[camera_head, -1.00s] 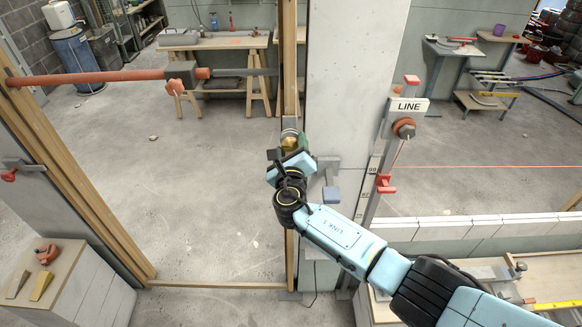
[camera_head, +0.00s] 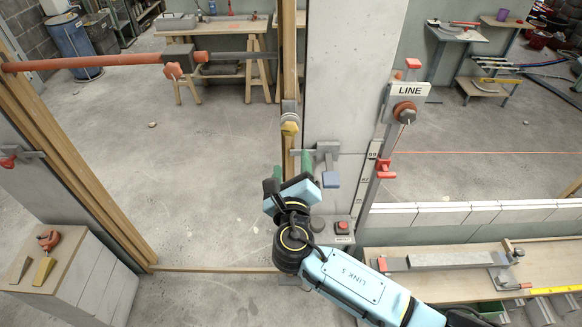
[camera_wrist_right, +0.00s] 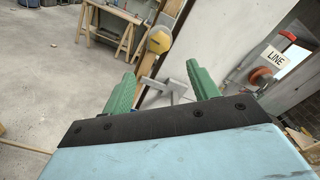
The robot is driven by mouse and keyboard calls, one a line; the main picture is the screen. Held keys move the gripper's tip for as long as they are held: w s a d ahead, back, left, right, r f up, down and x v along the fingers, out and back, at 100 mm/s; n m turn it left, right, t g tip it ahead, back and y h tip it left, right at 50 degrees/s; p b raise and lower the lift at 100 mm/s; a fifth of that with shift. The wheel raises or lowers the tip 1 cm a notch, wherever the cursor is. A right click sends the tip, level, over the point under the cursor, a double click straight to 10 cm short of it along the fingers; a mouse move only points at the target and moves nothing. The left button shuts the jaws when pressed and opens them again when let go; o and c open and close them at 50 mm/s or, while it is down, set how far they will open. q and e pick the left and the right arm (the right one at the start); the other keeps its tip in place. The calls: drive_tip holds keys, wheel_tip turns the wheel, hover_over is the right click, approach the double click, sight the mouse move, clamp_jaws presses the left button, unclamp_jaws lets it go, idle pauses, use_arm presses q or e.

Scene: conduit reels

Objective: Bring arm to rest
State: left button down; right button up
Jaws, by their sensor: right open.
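My right arm comes in from the lower right in the head view. Its gripper (camera_head: 291,172) is in front of the wooden door frame post and the grey wall end, with its green fingers pointing away from me. A grey clamp with a blue-grey pad (camera_head: 331,179) is close to the right of the gripper. My left gripper is not in view.
A red and grey bar (camera_head: 110,63) spans the opening. A LINE post (camera_head: 410,90) with a red reel stands to the right. A bench (camera_head: 440,262) with a long grey tool is at the lower right. A block stack (camera_head: 75,260) stands lower left.

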idle(0.4)
drive_tip(key=s+d+f+m+g+b, duration=0.35)
drive_tip(key=f+m, duration=0.25)
drive_tip(key=f, duration=0.8)
drive_tip(key=s+d+f+m+g+b, duration=0.25)
drive_tip(key=s+d+f+m, duration=0.2)
drive_tip(key=f, duration=0.85)
drive_tip(key=s+d+f+m+g+b, duration=0.35)
drive_tip(key=d+f+m, duration=0.2)
drive_tip(key=f, duration=0.85)
drive_tip(key=s+d+f+m+g+b, duration=0.2)
drive_tip(key=s+f+m, duration=0.6)
drive_tip(key=s, duration=0.4)
drive_tip(key=s+d+f+m+g+b, duration=0.3)
drive_tip(key=s+d+f+m, duration=0.2)
drive_tip(key=s+f+m, duration=0.3)
drive_tip(key=s+d+f+m+g+b, duration=0.2)
drive_tip(key=s+f+m, duration=0.7)
drive_tip(key=s, duration=0.7)
drive_tip(key=shift+s+d+f+b, duration=0.25)
drive_tip(key=shift+d+b, duration=0.3)
drive_tip(key=shift+d, duration=0.55)
